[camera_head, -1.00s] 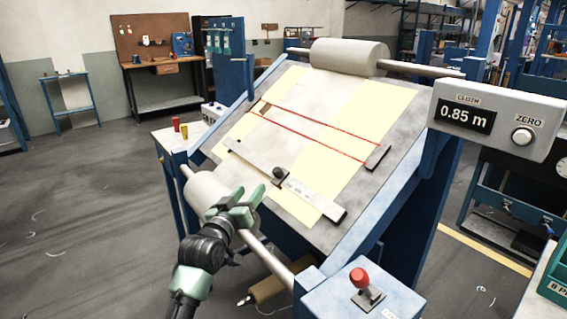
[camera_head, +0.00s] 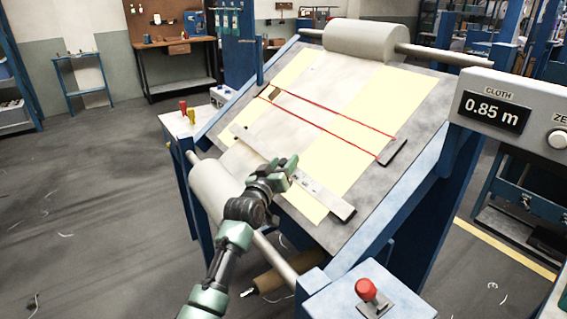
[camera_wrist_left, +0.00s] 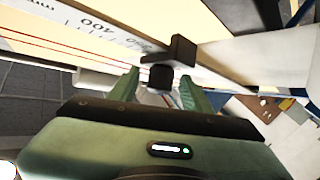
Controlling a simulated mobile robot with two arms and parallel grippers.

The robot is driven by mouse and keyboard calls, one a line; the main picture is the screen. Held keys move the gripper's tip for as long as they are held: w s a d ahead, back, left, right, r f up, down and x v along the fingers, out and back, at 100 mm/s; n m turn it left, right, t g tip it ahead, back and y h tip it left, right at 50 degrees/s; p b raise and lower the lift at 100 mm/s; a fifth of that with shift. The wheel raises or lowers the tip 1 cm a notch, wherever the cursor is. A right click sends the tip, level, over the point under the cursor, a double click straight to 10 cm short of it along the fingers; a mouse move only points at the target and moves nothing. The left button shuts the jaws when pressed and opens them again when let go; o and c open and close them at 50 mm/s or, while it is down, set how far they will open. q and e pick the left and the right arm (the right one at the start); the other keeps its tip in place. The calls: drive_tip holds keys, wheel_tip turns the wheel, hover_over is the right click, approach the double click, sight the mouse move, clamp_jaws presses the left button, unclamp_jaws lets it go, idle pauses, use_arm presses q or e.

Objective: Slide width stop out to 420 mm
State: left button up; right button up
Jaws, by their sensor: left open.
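The width stop is a dark block with a round dark knob (camera_wrist_left: 161,77) on the white ruler bar (camera_wrist_left: 108,30), close to the printed 400 mark. In the head view the ruler (camera_head: 325,198) lies across the lower part of the sloped board, and my left gripper hides the stop's knob. My left gripper (camera_head: 286,168) is open over the ruler. In the left wrist view its two green fingers (camera_wrist_left: 161,88) stand either side of the knob, with gaps visible; I cannot tell how deep the knob sits between them. My right gripper is not in view.
The sloped board (camera_head: 420,115) carries cloth with two red lines (camera_head: 335,118) and a dark end block (camera_head: 393,152). A cloth roll (camera_head: 365,40) is at its top. A red-knobbed lever (camera_head: 366,290) stands at front right. A display box (camera_head: 495,110) reads 0.85 m.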

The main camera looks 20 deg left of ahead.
use_arm(q)
clamp_jaws()
drive_tip(key=shift+f, duration=0.25)
idle(1.3)
